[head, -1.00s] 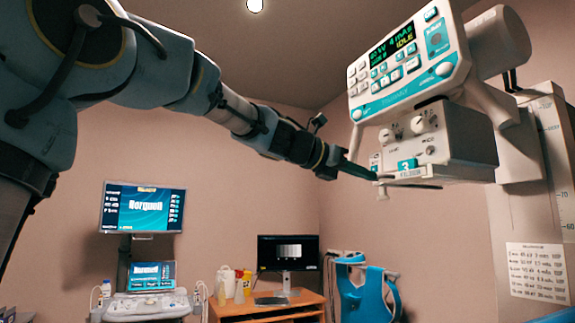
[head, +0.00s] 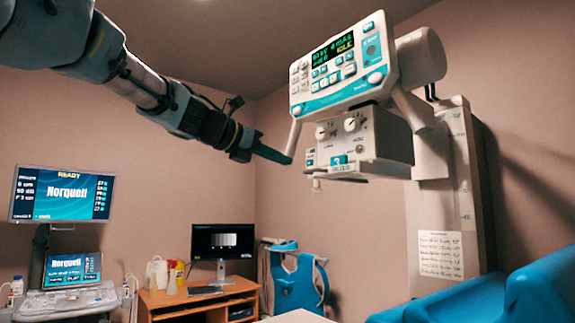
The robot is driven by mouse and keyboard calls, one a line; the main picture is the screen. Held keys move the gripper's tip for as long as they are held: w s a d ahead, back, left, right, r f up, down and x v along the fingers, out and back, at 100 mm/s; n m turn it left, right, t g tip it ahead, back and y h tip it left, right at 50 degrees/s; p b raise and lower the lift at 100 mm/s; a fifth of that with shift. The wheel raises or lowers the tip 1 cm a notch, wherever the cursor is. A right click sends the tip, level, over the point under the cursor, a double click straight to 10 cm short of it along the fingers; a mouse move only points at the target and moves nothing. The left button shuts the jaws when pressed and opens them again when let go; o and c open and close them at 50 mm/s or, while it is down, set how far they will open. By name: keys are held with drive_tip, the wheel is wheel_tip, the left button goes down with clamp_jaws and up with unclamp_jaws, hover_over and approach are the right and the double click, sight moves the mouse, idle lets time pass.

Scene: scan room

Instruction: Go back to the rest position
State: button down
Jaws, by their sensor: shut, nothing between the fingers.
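My gripper (head: 273,154) is at the end of my arm, which reaches in from the upper left of the head view. Its fingers are shut and hold nothing. The tip points right, toward the white X-ray unit's lower box (head: 367,143), with a visible gap in the picture between the tip and the box. The control panel (head: 338,66) of that unit, with a green display and a teal stripe, is above and to the right of my gripper.
A tall column (head: 462,190) carries the X-ray unit on the right. A blue padded chair (head: 520,290) is at the lower right. An ultrasound cart with a screen (head: 62,195) stands left. A wooden desk (head: 205,300) holds a monitor (head: 222,241) and bottles.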

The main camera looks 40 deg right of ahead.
drive_tip(key=b+v, duration=0.2)
drive_tip(key=v, duration=0.5)
drive_tip(key=shift+a, duration=0.2)
drive_tip(key=w+a+f+m+t+y, duration=0.1)
drive_tip(key=w+a+f+m+y, duration=0.2)
drive_tip(key=a+f, duration=0.45)
drive_tip(key=w+a+f+m+t+y, duration=0.15)
drive_tip(key=w+a+f, duration=0.35)
drive_tip(key=f, duration=0.6)
drive_tip(key=w+a+f+m+t+y, duration=0.1)
drive_tip(key=w+a+f+t+y, duration=0.25)
drive_tip(key=f, duration=0.65)
drive_tip(key=s+a+f+m+g+y, duration=0.1)
drive_tip(key=s+a+f+m+y, duration=0.1)
drive_tip(key=a+f, duration=0.6)
drive_tip(key=s+a+f+m+g+y, duration=0.1)
drive_tip(key=s+a+f+m+y, duration=0.1)
drive_tip(key=s+a+f+m, duration=0.2)
drive_tip(key=s+a+f+m+g+y, duration=0.1)
drive_tip(key=s+a+f+m+y, duration=0.2)
drive_tip(key=a+f+m, duration=0.4)
drive_tip(key=a+f, duration=0.5)
drive_tip(key=a, duration=0.4)
drive_tip(key=shift+g, duration=0.4)
drive_tip(key=shift+f, duration=0.1)
